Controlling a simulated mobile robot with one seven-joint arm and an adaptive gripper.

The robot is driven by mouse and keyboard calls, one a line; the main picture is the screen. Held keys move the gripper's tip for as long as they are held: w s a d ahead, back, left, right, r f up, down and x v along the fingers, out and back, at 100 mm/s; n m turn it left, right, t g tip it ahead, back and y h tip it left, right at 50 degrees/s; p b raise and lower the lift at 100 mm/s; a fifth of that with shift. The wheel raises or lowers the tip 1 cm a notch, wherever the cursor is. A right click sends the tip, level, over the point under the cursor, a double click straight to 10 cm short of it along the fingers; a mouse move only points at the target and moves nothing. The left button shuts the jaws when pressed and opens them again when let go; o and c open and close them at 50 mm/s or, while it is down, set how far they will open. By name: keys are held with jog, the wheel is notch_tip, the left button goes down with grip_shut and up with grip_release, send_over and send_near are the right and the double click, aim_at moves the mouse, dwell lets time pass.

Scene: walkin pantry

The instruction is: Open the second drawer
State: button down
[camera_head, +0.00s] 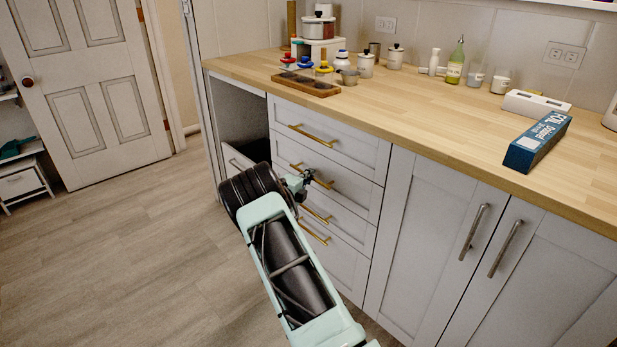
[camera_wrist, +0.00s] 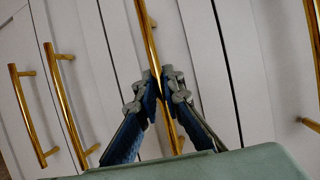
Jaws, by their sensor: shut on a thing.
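A stack of light grey drawers (camera_head: 335,146) with brass bar handles stands under the wooden counter. The second drawer from the top (camera_head: 350,190) looks flush with its neighbours. Its brass handle (camera_head: 325,183) is partly hidden by my gripper (camera_head: 308,178). In the wrist view the same handle (camera_wrist: 149,35) runs between the blue and grey fingers of my gripper (camera_wrist: 163,78), which are shut on it. The top drawer's handle (camera_head: 313,135) is above my gripper. Two lower handles are below it, and they also show at the left of the wrist view (camera_wrist: 30,110).
A dark open recess with a pulled-out container (camera_head: 236,160) is left of the drawers, partly behind my arm. Cupboard doors (camera_head: 430,215) with steel handles stand to the right. A blue foil box (camera_head: 537,142) lies near the counter's front edge. The floor (camera_head: 130,240) at left is clear.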

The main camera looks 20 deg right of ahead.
jog(key=s+a+p, duration=0.1)
jog(key=s+a, duration=0.4)
jog(key=a, duration=0.9)
jog(key=s+a+p, duration=0.1)
jog(key=s+a, duration=0.4)
jog(key=a, duration=0.9)
jog(key=s+a+p, duration=0.2)
jog(key=s+a, duration=0.3)
jog(key=a, duration=1)
jog(key=shift+s, duration=0.3)
jog(key=c, duration=2)
grip_release()
jog(key=shift+d, duration=0.1)
jog(key=shift+c, duration=0.2)
jog(key=v, duration=1.2)
jog(key=shift+w+r, duration=0.1)
jog(key=shift+r, duration=0.15)
